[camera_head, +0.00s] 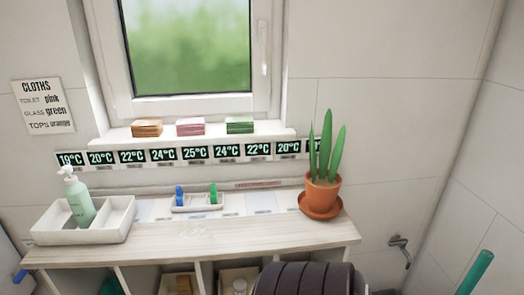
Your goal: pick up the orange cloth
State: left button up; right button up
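A small stack of folded orange cloths (146,128) lies on the left part of the white windowsill (170,138), below the window. Nothing covers the stack from the front. Neither my left nor my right gripper is in view.
Pink cloths (190,127) and green cloths (240,125) lie right of the orange stack. Below are a temperature strip (195,153) and a wooden cart top (240,236) with a soap bottle (79,200), white tray (110,232) and potted plant (322,192). A dark ribbed shape (305,280) is in front.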

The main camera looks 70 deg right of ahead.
aim_at(140, 129)
jog(key=z, duration=1.55)
